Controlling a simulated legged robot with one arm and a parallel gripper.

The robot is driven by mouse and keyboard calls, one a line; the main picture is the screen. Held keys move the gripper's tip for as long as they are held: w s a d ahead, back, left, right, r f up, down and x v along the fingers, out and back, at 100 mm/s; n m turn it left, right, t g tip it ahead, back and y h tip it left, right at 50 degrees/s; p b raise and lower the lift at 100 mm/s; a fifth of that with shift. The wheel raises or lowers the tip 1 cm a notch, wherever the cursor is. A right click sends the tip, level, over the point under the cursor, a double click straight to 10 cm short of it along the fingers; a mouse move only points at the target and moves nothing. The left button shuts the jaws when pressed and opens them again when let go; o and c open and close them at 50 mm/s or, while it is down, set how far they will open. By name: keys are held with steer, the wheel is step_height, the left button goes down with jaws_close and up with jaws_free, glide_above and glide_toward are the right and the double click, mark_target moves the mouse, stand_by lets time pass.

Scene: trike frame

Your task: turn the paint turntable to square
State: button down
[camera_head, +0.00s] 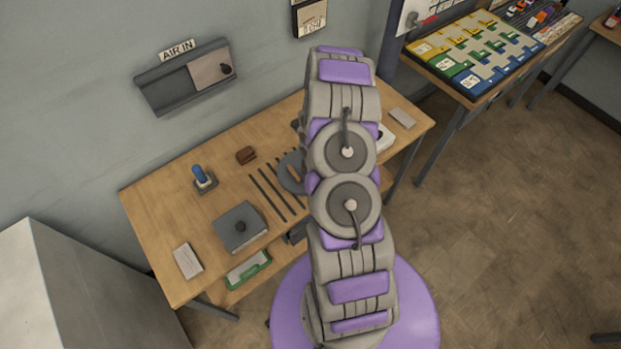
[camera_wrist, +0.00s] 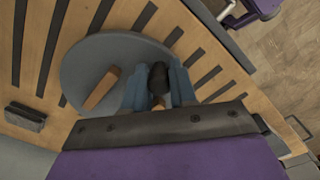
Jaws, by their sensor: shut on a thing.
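The paint turntable is a grey round disc (camera_wrist: 85,68) on the slatted bench top in the wrist view. In the head view its left edge (camera_head: 291,172) shows beside my arm, which hides the rest. A brown bar (camera_wrist: 102,88) lies slanted on the disc, left of my gripper. My gripper (camera_wrist: 157,76) has blue fingers over the disc's near right part. It is shut on a dark knob (camera_wrist: 158,77), which sits between the fingers. The knob's lower part is hidden. My gripper is hidden in the head view.
The wooden bench (camera_head: 150,205) bears a blue-handled item (camera_head: 202,178), a small brown block (camera_head: 246,155), a grey box (camera_head: 240,227) and a pale card (camera_head: 188,261). A wall panel (camera_head: 185,77) hangs above. A game-like board table (camera_head: 475,55) stands right.

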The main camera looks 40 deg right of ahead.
steer(key=shift+d+n, duration=0.35)
steer(key=shift+n, duration=0.05)
steer(key=shift+p, duration=0.3)
steer(key=c, duration=0.9)
jaws_free()
steer(key=shift+d, duration=0.1)
step_height(320, 180, up, 17)
steer(key=shift+r, duration=0.15)
